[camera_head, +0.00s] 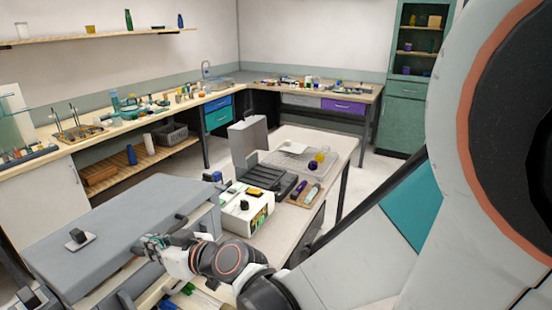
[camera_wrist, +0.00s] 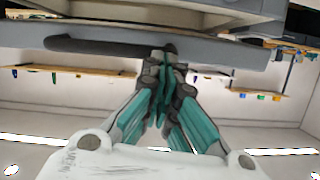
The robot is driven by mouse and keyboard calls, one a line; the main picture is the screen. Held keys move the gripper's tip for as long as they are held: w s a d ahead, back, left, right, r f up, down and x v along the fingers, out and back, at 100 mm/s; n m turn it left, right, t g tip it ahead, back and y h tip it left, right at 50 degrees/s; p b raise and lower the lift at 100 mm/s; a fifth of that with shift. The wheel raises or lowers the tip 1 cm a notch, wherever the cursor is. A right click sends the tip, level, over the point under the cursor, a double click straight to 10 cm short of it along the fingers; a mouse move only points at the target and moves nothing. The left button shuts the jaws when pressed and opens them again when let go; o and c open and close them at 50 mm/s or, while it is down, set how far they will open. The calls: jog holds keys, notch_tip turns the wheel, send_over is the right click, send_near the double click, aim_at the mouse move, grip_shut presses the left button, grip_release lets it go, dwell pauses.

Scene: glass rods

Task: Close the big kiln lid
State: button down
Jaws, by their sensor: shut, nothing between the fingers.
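The big kiln lid (camera_head: 130,215) is a broad grey slab at the left of the head view, lying nearly level, with a small dark knob-like fitting (camera_head: 78,237) on top. I cannot tell whether it sits fully flush. My gripper (camera_head: 150,243) is at the lid's near right edge, fingers together and empty. In the wrist view my gripper (camera_wrist: 168,58) points at the grey edge with a long dark handle bar (camera_wrist: 105,47), its tips at or very near the bar's end. Contact is hard to tell.
A white box unit (camera_head: 245,208) stands right of the lid on the bench. Behind it are a dark grey case with an upright panel (camera_head: 248,140), a clear tray (camera_head: 300,160) and small jars. A long counter (camera_head: 120,120) with clutter runs along the back wall.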

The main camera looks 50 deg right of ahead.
jog(key=shift+s+d+f+b, duration=0.1)
jog(key=shift+s+f+b, duration=0.1)
jog(key=shift+f+b, duration=0.55)
jog(key=shift+s+f+b, duration=0.2)
jog(key=shift+f+b, duration=0.25)
jog(key=shift+f, duration=0.45)
jog(key=shift+s+d+f+b, duration=0.1)
jog(key=shift+s+f+b, duration=0.1)
jog(key=shift+f+b, duration=0.55)
jog(key=shift+a, duration=0.1)
